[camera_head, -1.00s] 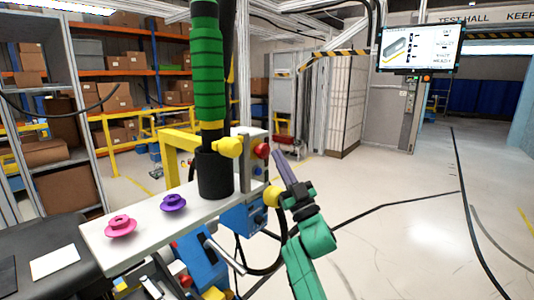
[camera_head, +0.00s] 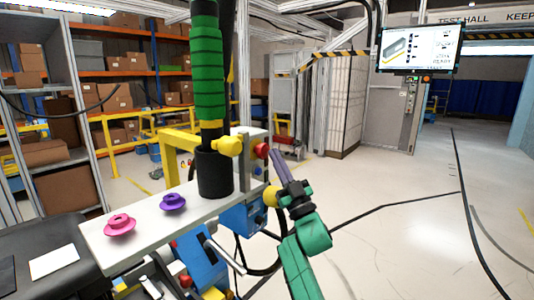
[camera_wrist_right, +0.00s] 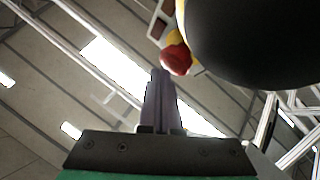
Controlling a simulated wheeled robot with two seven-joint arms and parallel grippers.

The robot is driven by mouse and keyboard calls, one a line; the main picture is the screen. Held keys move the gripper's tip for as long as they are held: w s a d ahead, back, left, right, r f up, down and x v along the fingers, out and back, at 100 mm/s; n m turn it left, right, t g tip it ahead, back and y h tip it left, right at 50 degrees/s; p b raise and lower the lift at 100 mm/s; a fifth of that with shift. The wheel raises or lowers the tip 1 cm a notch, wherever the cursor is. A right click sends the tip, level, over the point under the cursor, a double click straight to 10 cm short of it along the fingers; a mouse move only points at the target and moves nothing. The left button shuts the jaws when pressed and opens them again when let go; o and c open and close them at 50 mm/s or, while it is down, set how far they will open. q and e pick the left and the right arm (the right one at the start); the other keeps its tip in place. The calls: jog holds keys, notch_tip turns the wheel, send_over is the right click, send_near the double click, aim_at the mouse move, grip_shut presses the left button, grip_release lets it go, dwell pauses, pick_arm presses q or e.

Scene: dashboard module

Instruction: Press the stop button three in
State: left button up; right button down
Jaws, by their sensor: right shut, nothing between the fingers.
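The red stop button (camera_head: 262,151) has a yellow collar and sits on the side of a grey box (camera_head: 250,140) at the bench's right end. In the right wrist view the red button (camera_wrist_right: 177,60) shows just beyond the fingertips, upper right of them. My right gripper (camera_head: 274,154) is shut and empty, its purple fingers pointing up and left at the button. The tips are very close to it; I cannot tell whether they touch. My left gripper is not in view.
A blue box (camera_head: 240,217) hangs below. The floor to the right is mostly open, with cables.

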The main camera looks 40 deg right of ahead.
jog(key=shift+w+a, duration=0.1)
jog(key=shift+w, duration=0.25)
jog(key=shift+s, duration=0.1)
dwell(0.3)
jog(key=shift+s+d, duration=0.25)
jog(key=shift+s, duration=0.45)
jog(key=s, duration=0.2)
jog(key=s+d, duration=0.1)
jog(key=s, duration=0.1)
jog(key=shift+s+d+p, duration=0.2)
jog(key=shift+s+p, duration=0.15)
dwell(0.5)
